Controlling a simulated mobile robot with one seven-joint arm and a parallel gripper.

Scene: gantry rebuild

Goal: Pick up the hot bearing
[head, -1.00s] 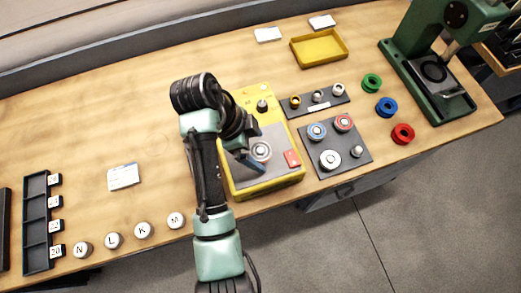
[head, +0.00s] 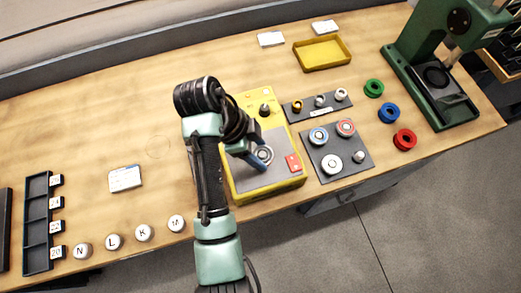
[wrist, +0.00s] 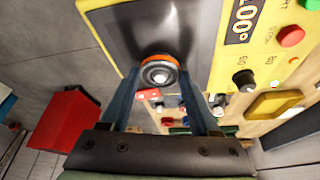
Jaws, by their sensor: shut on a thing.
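The hot bearing (wrist: 160,73) is a metal ring with an orange-glowing rim, seen close up in the wrist view. In the head view the bearing (head: 263,155) shows at the grey plate of the yellow heater (head: 238,182). My gripper (wrist: 160,80) is shut on the bearing, with one blue finger on each side of it. In the head view my gripper (head: 257,156) reaches over the plate from the left, and my arm hides part of the heater. I cannot tell whether the bearing touches the plate.
Right of the heater are a dark tray (head: 322,172) with several parts and a narrow rack (head: 309,114). Green, blue and red rings (head: 404,139) lie near a green press (head: 427,95). Lettered discs (head: 144,233) line the front edge. The table's left middle is mostly clear.

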